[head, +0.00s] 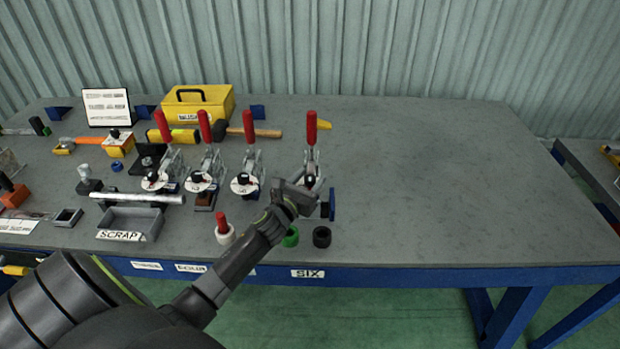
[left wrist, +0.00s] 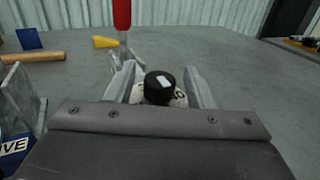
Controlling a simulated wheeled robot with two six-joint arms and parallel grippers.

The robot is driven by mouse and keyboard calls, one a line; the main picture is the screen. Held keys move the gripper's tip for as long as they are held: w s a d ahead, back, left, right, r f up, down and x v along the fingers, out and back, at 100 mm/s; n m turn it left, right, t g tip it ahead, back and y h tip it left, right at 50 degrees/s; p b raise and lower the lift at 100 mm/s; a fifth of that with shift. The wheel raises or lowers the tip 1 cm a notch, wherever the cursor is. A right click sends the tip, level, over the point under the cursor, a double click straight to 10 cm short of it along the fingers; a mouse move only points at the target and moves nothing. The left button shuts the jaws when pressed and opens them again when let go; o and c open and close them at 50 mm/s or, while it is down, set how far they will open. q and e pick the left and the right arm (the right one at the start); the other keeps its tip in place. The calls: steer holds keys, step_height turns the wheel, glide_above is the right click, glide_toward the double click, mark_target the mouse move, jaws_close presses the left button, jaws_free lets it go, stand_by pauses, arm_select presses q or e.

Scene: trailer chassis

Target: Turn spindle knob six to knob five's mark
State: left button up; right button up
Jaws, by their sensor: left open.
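Spindle knob six (head: 311,180) is black and sits in front of the clamp with the red handle (head: 311,128), above the SIX label. In the left wrist view, knob six (left wrist: 159,87) shows a white mark on its top and a pale dial below. My left gripper (head: 308,190) is open, with one finger on each side of knob six; I cannot tell whether they touch it. Knob five (head: 243,179) is black on a white dial, at the clamp to the left. Its mark is too small to read. My right gripper is not in view.
More red-handled clamps (head: 205,126) stand to the left. A green ring (head: 290,237) and a black ring (head: 321,237) lie near the front edge. A SCRAP tray (head: 130,222) is at the left. The right part of the bench (head: 440,190) is clear.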

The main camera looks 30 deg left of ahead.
arm_select(q)
steer(key=shift+w, duration=0.25)
steer(key=c, duration=0.9)
steer(key=shift+c, duration=0.2)
